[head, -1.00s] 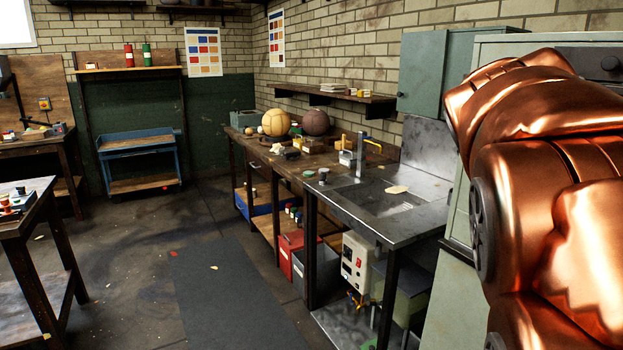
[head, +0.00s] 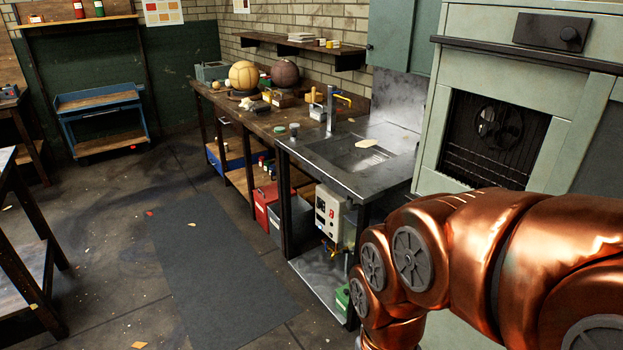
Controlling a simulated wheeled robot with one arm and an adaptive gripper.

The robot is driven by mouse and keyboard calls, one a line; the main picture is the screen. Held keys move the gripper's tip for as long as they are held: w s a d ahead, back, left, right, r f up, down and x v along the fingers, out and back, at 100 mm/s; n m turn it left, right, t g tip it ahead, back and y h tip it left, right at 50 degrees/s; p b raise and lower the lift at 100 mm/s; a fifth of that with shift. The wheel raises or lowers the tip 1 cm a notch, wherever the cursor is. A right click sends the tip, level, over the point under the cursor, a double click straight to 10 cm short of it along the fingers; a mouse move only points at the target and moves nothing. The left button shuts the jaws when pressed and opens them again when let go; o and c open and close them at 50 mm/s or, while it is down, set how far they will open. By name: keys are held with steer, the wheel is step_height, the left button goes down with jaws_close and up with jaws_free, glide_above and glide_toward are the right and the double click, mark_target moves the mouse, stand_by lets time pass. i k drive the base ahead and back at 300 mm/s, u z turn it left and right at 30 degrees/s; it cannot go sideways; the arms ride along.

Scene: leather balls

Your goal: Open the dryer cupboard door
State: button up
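A pale green cabinet (head: 438,130) stands at the right, beside the sink. Its front has a dark window (head: 495,138) with a fan and rack showing behind it. A dark horizontal bar (head: 520,66) runs across above the window. A dark panel with a knob (head: 552,33) sits above the bar. This looks like the dryer cupboard, and its door appears shut. My copper-coloured arm crosses in front of its lower part and hides it. My gripper is not in view.
The steel sink bench (head: 350,165) stands left of the cabinet, with a workbench (head: 250,112) holding two balls beyond it. A wall cupboard (head: 398,40) hangs above the sink. A grey mat (head: 210,260) lies on the open floor. A dark table (head: 25,235) stands at the left.

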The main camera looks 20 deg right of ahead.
mark_target(444, 330)
steer(key=z, duration=1.4)
steer(key=k, duration=1.15)
steer(key=u, duration=0.7)
steer(key=i, duration=0.3)
steer(key=u, duration=0.1)
